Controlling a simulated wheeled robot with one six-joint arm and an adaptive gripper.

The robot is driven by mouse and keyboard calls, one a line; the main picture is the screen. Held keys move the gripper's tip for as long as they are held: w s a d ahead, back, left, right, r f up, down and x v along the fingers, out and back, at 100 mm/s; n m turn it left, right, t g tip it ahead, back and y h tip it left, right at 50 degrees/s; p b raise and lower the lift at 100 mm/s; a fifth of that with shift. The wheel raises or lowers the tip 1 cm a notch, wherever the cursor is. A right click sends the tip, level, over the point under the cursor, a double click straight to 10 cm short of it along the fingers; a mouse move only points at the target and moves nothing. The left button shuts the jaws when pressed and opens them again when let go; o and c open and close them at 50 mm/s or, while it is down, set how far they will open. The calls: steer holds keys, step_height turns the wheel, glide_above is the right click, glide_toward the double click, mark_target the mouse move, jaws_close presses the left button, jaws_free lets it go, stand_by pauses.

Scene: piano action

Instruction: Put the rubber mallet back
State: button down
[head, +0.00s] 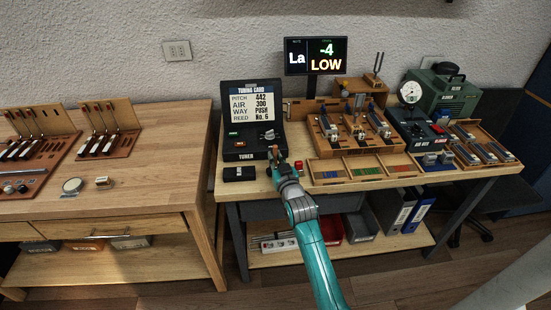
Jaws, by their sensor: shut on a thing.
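My gripper (276,158) is at the front of the black tuner, above the right bench's front left part. It is shut on a small, dark, slim thing (275,149), which appears to be the rubber mallet. The thing is mostly hidden by the jaws and hard to tell from the dark tuner behind it. The tuning fork (378,64) stands upright on a wooden box (352,86) at the back of the bench, behind and to the right of my gripper.
The tuner (237,140) and a small black box (239,173) are left of my gripper. A red button (298,165) and a tray with coloured compartments (318,173) are to its right. A display (316,56) reads "La -4 LOW". The left bench's front (150,185) is largely clear.

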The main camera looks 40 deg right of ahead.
steer(key=shift+f, duration=0.15)
steer(key=c, duration=1.2)
jaws_free()
